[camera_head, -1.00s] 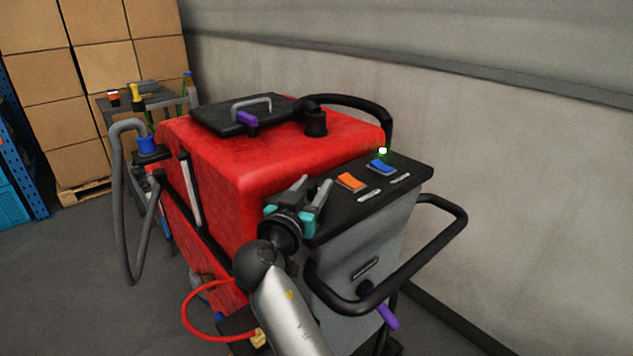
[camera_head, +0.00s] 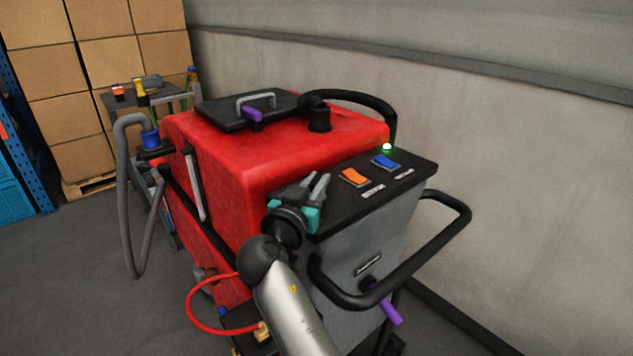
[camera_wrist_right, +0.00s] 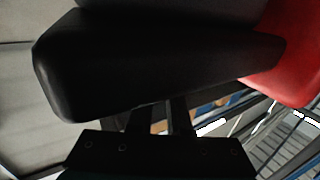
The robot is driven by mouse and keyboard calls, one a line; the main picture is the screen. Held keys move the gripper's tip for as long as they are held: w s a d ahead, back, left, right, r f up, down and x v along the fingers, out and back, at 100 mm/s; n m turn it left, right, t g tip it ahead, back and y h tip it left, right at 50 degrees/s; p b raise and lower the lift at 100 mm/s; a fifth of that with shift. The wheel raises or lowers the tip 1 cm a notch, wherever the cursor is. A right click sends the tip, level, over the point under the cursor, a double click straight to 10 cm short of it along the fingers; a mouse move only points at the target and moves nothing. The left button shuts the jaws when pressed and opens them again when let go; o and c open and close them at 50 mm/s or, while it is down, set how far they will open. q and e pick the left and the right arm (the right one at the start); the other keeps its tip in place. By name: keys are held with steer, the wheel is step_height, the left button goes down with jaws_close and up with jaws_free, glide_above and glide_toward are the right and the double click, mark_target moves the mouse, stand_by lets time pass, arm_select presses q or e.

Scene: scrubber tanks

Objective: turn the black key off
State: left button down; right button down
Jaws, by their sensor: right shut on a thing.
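The black control panel (camera_head: 340,211) tops the grey console at the back of the red machine. My right gripper (camera_head: 318,183) is at the panel's left end, beside the red tank, with its two fingers close together. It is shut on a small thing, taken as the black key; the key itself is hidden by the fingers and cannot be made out. In the right wrist view a large black surface (camera_wrist_right: 150,60) fills the upper part, with the gripper fingers (camera_wrist_right: 158,118) reaching up to it. My left gripper is not in view.
An orange switch (camera_head: 355,176) and a blue switch (camera_head: 385,162) are on the panel, with a lit green-white lamp (camera_head: 386,147) behind. A black handlebar (camera_head: 462,215) loops out to the right, near a purple lever (camera_head: 391,311). The red tank (camera_head: 270,160) stands close behind the gripper.

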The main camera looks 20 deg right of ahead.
steer(key=shift+r+y, duration=0.1)
steer(key=shift+y, duration=0.2)
steer(key=n+t+y+p, duration=0.2)
steer(key=y, duration=0.1)
steer(key=shift+d+r+n+t+p, duration=0.1)
steer(key=shift+r+n+t+p, duration=0.05)
steer(key=shift+n+t+p, duration=0.2)
steer(key=n+t+y+p, duration=0.1)
steer(key=n+y+p, duration=0.1)
steer(key=y+p, duration=0.1)
steer(key=n+t+y+p, duration=0.1)
steer(key=n+y+p, duration=0.2)
steer(key=y, duration=0.1)
steer(key=shift+r+n+y+p, duration=0.1)
steer(key=shift+n+y+p, duration=0.15)
steer(key=shift+y+p, duration=0.15)
steer(key=n+y+p, duration=0.1)
steer(key=n+y, duration=0.1)
steer(key=y, duration=0.1)
steer(key=shift+p, duration=0.4)
steer(key=shift+n+y+p, duration=0.45)
steer(key=shift+n+y, duration=0.35)
steer(key=shift+y, duration=0.6)
steer(key=shift+f+g+y, duration=0.2)
steer(key=shift+g+y, duration=0.05)
steer(key=shift+y, duration=0.05)
